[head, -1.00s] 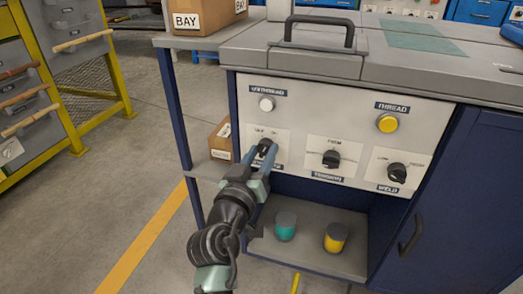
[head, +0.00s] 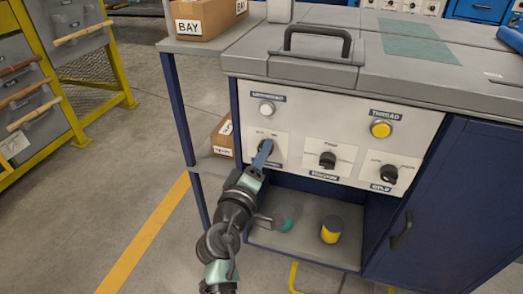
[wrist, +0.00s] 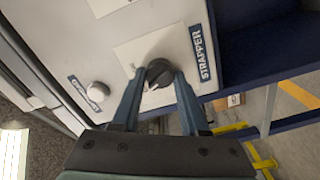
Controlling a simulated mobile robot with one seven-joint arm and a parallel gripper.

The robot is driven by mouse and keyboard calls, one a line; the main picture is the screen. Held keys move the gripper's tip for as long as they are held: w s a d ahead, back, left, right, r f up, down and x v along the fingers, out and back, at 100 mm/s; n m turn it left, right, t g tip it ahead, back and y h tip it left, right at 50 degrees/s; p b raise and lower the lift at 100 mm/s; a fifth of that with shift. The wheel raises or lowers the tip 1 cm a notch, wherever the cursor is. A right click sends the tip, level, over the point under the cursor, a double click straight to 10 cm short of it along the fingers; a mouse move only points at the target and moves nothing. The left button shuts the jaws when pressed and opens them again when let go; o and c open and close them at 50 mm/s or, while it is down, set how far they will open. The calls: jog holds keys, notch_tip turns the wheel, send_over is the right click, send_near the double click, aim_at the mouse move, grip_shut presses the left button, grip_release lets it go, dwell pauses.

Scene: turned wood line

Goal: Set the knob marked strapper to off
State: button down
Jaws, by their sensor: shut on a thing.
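The strapper knob (wrist: 159,71) is black and round on a white plate, beside the label STRAPPER (wrist: 201,52) in the wrist view. My gripper (wrist: 158,80) is shut on it, one blue-grey finger on each side. A pale mark shows on the knob's near side between the fingers. In the head view my gripper (head: 263,153) reaches the lower left of the grey control panel (head: 345,125). There it hides most of the knob and the label below it. The position words on the plate are too small to read surely.
To the right are two more black knobs, one above an unclear label (head: 327,160) and one marked weld (head: 389,174). A white button (head: 267,108) and a yellow thread button (head: 381,129) sit above. A teal cup (head: 286,218) and a yellow one (head: 331,230) stand on the shelf below.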

jog(key=shift+n, duration=0.5)
jog(key=shift+c, duration=2.1)
grip_release()
jog(key=p+v, duration=0.3)
jog(key=v, duration=1)
jog(key=shift+r, duration=0.15)
